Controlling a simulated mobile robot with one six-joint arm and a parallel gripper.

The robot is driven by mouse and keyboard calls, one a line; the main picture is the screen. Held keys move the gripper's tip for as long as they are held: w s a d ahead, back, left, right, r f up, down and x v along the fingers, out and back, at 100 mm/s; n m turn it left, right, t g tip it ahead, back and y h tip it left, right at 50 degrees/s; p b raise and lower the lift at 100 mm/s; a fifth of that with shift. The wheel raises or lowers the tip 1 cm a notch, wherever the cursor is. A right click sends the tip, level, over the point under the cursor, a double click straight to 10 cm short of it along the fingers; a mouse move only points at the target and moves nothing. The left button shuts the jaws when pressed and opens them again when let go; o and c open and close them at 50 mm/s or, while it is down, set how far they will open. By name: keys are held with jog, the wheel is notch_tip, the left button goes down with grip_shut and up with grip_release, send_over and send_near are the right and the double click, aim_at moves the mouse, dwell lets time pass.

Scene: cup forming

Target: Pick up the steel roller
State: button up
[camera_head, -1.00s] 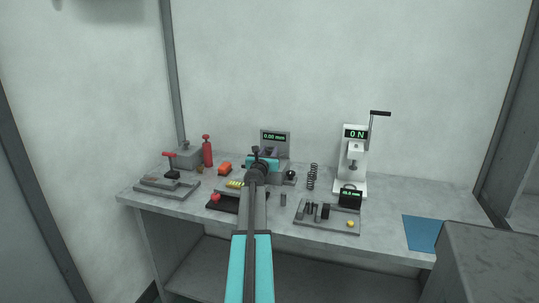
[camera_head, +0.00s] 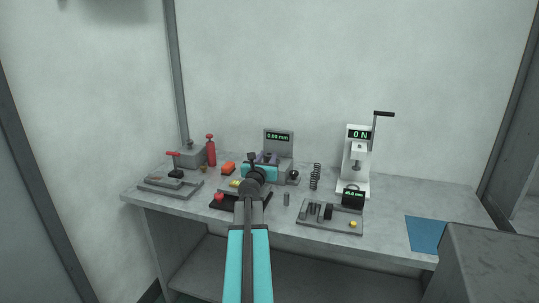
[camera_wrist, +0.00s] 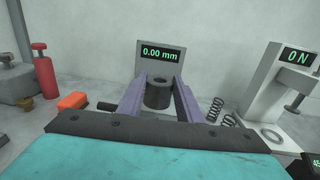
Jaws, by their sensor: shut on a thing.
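My gripper (camera_wrist: 160,100) has two purple fingers, which reach forward from the teal wrist body in the wrist view. They are shut on a dark grey upright cylinder, which looks like the steel roller (camera_wrist: 157,96). Its top shows a dark round recess. In the head view my gripper (camera_head: 267,158) is in front of the gauge with the 0.00 mm display, and my arm hides the held cylinder. Whether the cylinder is clear of what lies beneath it cannot be told.
The gauge (camera_head: 279,138) stands behind my gripper. Springs (camera_head: 315,177) and a white press (camera_head: 357,155) reading 0 N stand to the right. A small grey cylinder (camera_head: 286,199) and a grey tray (camera_head: 318,223) are nearer the front. A red bottle (camera_head: 210,152) stands left.

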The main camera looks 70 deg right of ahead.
jog(key=shift+s+a+r, duration=0.1)
jog(key=shift+s+a, duration=0.05)
jog(key=shift+a, duration=0.7)
jog(key=shift+s+a+r, duration=0.1)
jog(key=shift+s+a, duration=0.05)
jog(key=shift+a, duration=0.75)
jog(key=shift+s+a+r, duration=0.1)
jog(key=shift+s+a, duration=0.05)
jog(key=shift+a, duration=0.7)
jog(key=shift+w, duration=0.1)
